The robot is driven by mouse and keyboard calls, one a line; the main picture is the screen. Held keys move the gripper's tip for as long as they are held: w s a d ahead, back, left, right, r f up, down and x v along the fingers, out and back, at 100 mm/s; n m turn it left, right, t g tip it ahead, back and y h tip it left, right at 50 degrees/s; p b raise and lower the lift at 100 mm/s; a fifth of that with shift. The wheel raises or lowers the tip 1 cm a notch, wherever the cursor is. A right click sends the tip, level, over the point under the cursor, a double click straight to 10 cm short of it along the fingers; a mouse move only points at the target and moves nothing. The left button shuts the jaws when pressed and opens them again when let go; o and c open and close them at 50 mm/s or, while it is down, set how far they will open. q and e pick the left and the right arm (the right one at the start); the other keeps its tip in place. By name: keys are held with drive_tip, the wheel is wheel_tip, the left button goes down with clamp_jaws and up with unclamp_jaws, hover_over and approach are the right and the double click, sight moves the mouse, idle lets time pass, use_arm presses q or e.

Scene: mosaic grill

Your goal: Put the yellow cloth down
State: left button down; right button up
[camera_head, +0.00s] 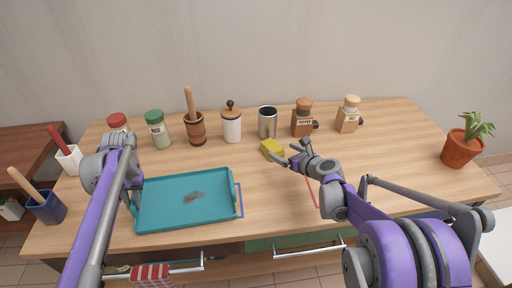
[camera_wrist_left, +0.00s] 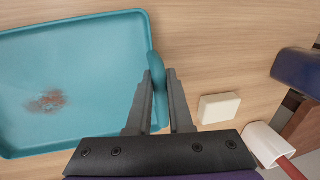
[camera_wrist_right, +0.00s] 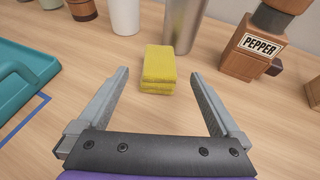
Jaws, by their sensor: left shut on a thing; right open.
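The yellow cloth (camera_head: 272,150) lies folded on the wooden table, in front of the metal cup. In the right wrist view the cloth (camera_wrist_right: 159,68) sits just beyond the fingertips, centred between them and apart from both. My right gripper (camera_head: 293,153) is open and empty, low over the table beside the cloth. My left gripper (camera_wrist_left: 158,75) is shut on the handle of the teal tray (camera_wrist_left: 100,30), at the tray's left end in the head view. The tray (camera_head: 185,222) lies on the table with a brown smudge (camera_head: 194,197) on its bottom.
Behind the cloth stand the metal cup (camera_head: 268,123), a white jar (camera_head: 232,127), a mortar (camera_head: 196,129), a pepper mill (camera_head: 303,119) and a salt mill (camera_head: 348,115). A potted plant (camera_head: 460,149) is at the right edge.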

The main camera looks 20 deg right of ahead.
sight(268, 143)
drive_tip(key=v, duration=0.3)
drive_tip(key=shift+s+r, duration=0.1)
drive_tip(key=shift+s, duration=0.15)
drive_tip(key=x, duration=0.9)
drive_tip(key=shift+w+d+r, duration=0.15)
drive_tip(key=shift+d, duration=0.1)
drive_tip(key=x, duration=0.4)
drive_tip(key=shift+w+a+f, duration=0.2)
drive_tip(key=shift+a+f, duration=0.15)
drive_tip(key=shift+w+f, duration=0.2)
drive_tip(key=shift+w, duration=0.3)
drive_tip(key=c, duration=1.4)
wheel_tip(268, 143, up, 18)
